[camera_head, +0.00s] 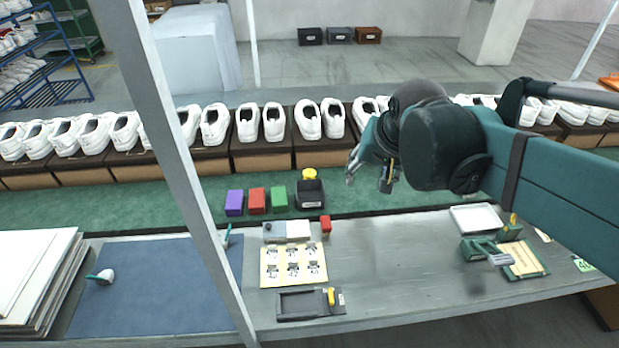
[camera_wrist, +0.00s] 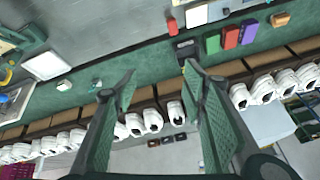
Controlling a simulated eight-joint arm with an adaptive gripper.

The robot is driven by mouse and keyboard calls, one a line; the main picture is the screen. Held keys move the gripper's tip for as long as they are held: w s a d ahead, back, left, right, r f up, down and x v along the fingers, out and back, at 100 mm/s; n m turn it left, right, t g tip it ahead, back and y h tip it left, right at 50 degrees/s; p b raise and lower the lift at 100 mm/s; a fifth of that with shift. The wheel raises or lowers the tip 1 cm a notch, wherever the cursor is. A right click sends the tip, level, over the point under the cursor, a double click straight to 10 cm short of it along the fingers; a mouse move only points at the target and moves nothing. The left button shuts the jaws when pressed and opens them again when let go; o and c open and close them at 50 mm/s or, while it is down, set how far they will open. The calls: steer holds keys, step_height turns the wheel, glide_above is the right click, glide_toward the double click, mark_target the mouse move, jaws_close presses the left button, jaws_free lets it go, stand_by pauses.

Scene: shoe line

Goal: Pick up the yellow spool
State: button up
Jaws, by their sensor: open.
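A small yellow round piece, which looks like the yellow spool (camera_head: 309,174), sits on top of a black box (camera_head: 311,193) on the green strip. My gripper (camera_head: 368,178) is to the right of it in the head view, apart from it and above the green strip. In the wrist view my gripper (camera_wrist: 160,74) has its two fingers spread wide, with nothing held between them.
Purple (camera_head: 234,203), red (camera_head: 257,201) and green (camera_head: 279,197) blocks stand left of the black box. White shoes on brown boxes (camera_head: 262,154) line up behind. A grey bench (camera_head: 400,270) in front holds trays and tools. A pale post (camera_head: 185,170) crosses the left side.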

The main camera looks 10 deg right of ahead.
steer(key=w+a+f+m+g, duration=0.15)
steer(key=w+m, duration=0.25)
steer(key=w, duration=1)
steer(key=m+g+p, duration=0.1)
steer(key=m+g, duration=0.3)
steer(key=m, duration=0.6)
glide_above(311, 173)
step_height(311, 173, down, 26)
steer(key=shift+s+f, duration=0.1)
steer(key=shift+w+f, duration=0.2)
steer(key=shift+f, duration=0.3)
steer(key=shift+f, duration=0.1)
steer(key=shift+f, duration=1.2)
steer(key=shift+f, duration=0.1)
